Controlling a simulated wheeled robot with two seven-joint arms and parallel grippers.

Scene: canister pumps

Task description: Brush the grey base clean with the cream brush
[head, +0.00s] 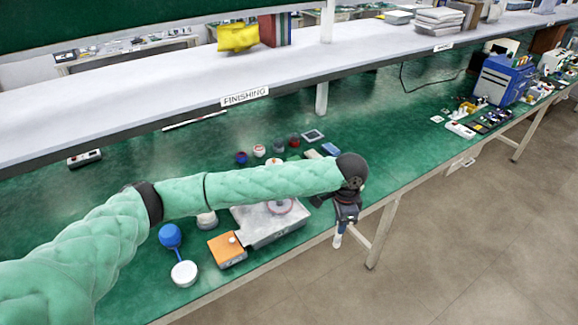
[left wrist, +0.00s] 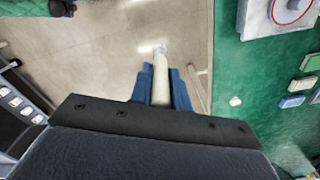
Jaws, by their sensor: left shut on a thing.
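My left gripper (head: 341,226) is shut on the cream brush (head: 337,241), pointing down just beyond the table's front edge, over the floor. In the left wrist view the brush (left wrist: 160,75) stands between the blue fingers of my left gripper (left wrist: 161,88); its far end is pale and small. The grey base (head: 262,228) stands on the green table left of the gripper, partly hidden behind my left forearm, with a reddish ring on top. A corner of the grey base (left wrist: 262,22) shows at the upper right of the wrist view. My right gripper is not in view.
An orange box (head: 228,250), a blue item (head: 170,236) and a white round piece (head: 184,273) lie left of the base. Small caps and a blue block (head: 331,149) lie behind my arm. A shelf (head: 150,85) overhangs the back.

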